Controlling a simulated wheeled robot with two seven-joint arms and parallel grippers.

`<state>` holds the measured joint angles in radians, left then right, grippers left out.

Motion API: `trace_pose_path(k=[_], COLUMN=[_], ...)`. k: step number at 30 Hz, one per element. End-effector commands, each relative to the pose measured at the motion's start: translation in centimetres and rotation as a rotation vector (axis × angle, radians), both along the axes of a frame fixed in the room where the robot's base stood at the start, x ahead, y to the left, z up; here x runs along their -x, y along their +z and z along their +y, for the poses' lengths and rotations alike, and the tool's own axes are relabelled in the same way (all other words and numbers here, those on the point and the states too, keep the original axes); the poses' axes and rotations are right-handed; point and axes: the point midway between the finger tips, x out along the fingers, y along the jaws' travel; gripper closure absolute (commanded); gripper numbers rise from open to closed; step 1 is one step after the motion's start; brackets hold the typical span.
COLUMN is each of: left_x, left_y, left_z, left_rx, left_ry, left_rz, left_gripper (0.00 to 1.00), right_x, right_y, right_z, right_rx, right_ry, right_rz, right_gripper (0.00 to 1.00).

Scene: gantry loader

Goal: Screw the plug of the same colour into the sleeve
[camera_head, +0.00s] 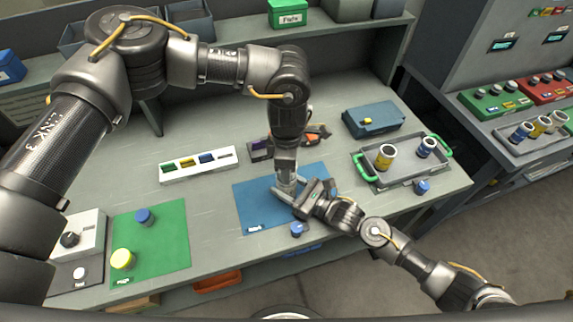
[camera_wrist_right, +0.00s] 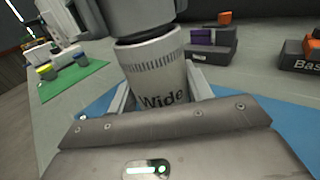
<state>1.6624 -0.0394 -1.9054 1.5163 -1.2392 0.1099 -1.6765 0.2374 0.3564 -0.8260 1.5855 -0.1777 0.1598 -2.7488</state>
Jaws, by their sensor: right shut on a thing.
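My right gripper (camera_head: 290,192) is shut around a pale grey sleeve (camera_wrist_right: 156,80) marked "Wide", upright over the blue mat (camera_head: 256,212). The sleeve's colour band, if any, is hidden. My left gripper (camera_head: 286,160) points down directly above it; its fingers and anything in them cannot be made out. A blue plug (camera_head: 297,230) stands at the front of the blue mat. Another blue plug (camera_head: 144,216) and a yellow plug (camera_head: 121,259) stand on the green mat (camera_head: 165,245). A yellow-banded sleeve (camera_head: 385,157) and a blue-banded sleeve (camera_head: 427,148) stand in the tray at right.
The grey tray (camera_head: 386,180) has green handles; a small blue piece (camera_head: 422,187) is by its front edge. A white strip (camera_head: 196,164) with coloured blocks, a blue box (camera_head: 374,119) and a knobbed control box (camera_head: 80,236) also occupy the bench. Bench between the mats is clear.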

Motion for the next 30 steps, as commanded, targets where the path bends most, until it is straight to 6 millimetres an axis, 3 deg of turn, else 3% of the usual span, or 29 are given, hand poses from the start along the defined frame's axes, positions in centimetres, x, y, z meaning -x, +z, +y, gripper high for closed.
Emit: trace_pose_path(k=[9,15,19,28,29,30], left_x=[0.0,0.06,0.08,0.09,0.09,0.09], left_y=[0.1,0.06,0.02,0.03,0.03,0.02], left_z=[0.05,0.06,0.08,0.06,0.06,0.07], left_rx=[-0.001,0.001,0.001,0.002,0.002,0.002], left_ry=[-0.839,-1.23,-1.333,-1.345,-1.345,-1.345], left_rz=[-0.003,-0.002,-0.001,-0.001,-0.002,-0.001], left_gripper=[0.8,0.8,0.8,0.8,0.49,0.44], right_x=[0.07,0.07,0.07,0.07,0.06,0.06], right_y=[-0.05,-0.06,-0.06,-0.07,-0.07,-0.07], right_z=[0.01,0.02,0.02,0.02,0.03,0.03], right_rx=[0.001,0.002,0.002,0.002,0.002,0.002], right_ry=[0.001,0.001,0.001,0.001,0.001,0.001], right_rz=[0.001,0.001,0.001,0.001,0.001,0.001], right_gripper=[1.0,1.0,1.0,1.0,1.0,1.0])
